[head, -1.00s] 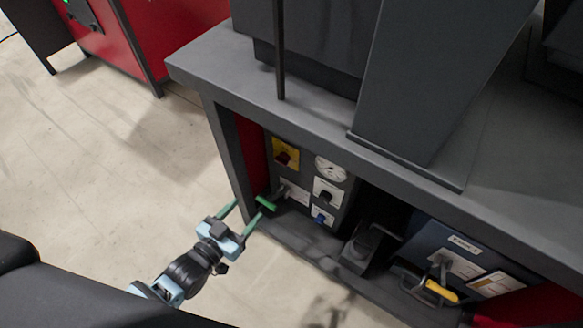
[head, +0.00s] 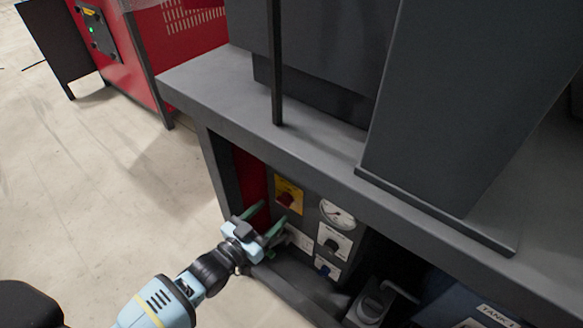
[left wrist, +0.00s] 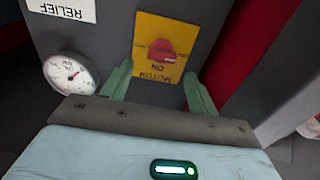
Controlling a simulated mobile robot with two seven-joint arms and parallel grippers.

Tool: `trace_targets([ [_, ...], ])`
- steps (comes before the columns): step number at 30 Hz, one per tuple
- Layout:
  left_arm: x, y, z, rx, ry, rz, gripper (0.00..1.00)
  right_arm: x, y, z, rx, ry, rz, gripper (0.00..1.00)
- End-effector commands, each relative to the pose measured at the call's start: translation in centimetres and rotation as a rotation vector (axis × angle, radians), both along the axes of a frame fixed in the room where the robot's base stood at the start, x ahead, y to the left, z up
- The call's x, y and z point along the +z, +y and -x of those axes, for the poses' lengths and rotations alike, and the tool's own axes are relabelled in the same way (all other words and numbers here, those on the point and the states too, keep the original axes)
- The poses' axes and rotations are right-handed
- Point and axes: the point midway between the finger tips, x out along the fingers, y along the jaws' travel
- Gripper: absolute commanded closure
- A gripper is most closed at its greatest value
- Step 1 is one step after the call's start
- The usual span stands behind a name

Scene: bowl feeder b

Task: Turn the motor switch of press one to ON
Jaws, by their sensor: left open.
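The motor switch is a red knob (left wrist: 161,51) on a yellow plate (left wrist: 151,72) lettered MOTOR and ON, seen upside down in the left wrist view. In the head view the red knob (head: 286,199) sits at the upper left of the grey control panel under the press table. My left gripper (head: 269,222) is open, its green fingers reaching toward the panel just below the yellow plate. In the left wrist view the fingers (left wrist: 160,88) stand either side of the knob's lower picture area, apart from it. My right gripper is not in view.
A red machine (head: 150,50) stands behind at left, with clear floor (head: 90,190) between.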

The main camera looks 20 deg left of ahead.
Motion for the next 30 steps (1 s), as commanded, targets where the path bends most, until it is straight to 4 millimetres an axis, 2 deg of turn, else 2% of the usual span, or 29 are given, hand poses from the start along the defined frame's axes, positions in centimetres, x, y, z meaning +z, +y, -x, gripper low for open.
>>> trace_targets([
  [6, -0.2, -0.9, -2.5, 0.001, 0.001, 0.001, 0.41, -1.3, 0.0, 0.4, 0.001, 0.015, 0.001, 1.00],
  [18, -0.1, -1.1, -3.1, 0.000, 0.001, 0.000, 0.41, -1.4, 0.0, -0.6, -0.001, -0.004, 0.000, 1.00],
  [28, -0.1, -1.1, -3.1, 0.000, 0.002, -0.001, 0.84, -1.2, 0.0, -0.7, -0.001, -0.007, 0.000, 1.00],
  [30, -0.1, -1.2, -3.1, 0.000, 0.002, -0.001, 0.85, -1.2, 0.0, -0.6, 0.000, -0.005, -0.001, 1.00],
])
